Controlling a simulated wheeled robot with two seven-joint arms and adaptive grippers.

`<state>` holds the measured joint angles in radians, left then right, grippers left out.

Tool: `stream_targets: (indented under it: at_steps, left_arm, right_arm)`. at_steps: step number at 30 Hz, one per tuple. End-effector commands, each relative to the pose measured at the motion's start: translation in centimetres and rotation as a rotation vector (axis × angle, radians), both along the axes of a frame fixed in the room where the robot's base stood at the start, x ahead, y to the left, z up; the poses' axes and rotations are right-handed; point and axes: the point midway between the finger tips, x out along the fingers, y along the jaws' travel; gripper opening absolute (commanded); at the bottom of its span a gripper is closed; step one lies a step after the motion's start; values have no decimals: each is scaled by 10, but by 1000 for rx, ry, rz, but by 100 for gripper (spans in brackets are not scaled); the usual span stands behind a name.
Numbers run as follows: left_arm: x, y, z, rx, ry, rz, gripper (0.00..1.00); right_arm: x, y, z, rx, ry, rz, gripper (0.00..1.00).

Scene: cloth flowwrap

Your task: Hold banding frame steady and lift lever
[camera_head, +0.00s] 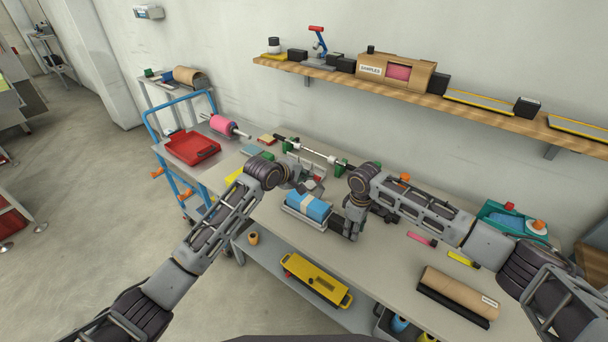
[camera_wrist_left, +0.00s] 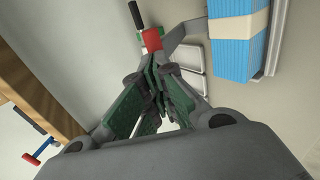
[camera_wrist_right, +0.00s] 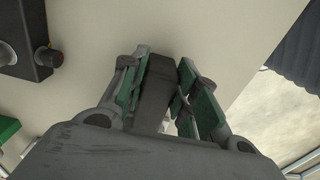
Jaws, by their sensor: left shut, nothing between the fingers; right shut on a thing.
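A blue cloth bundle (camera_head: 318,209) with a pale band around it lies on a light tray on the bench. It also shows in the left wrist view (camera_wrist_left: 231,50). Behind it is a grey frame part with a red block (camera_wrist_left: 152,39) and a black-handled lever (camera_wrist_left: 135,14). My left gripper (camera_head: 309,185) is shut and empty, its fingertips close to the red block; whether they touch it I cannot tell. My right gripper (camera_head: 353,232) points down at the bundle's right end, shut on a dark bar (camera_wrist_right: 157,88).
A pink roll (camera_head: 222,124) and a red tray (camera_head: 192,148) are at the bench's left. A brown roll (camera_head: 460,292) and teal bin (camera_head: 510,218) are at right. A yellow case (camera_head: 316,281) lies on the lower shelf. A wall shelf (camera_head: 300,70) runs behind.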

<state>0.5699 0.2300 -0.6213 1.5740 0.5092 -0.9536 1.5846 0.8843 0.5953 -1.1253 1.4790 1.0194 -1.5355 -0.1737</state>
Motion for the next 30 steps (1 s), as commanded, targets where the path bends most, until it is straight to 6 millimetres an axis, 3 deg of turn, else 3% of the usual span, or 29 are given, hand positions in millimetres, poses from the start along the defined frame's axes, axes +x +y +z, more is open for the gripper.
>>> stream_targets:
  at_steps: [14, 30]
  left_arm:
    - [3, -2, 1, 11, 15, 1, 0]
    - [28, -21, 8, 70, 99, 1, 0]
  right_arm:
    - [0, 0, 0, 1, -1, 0, 0]
    - [0, 0, 0, 1, -1, 1, 0]
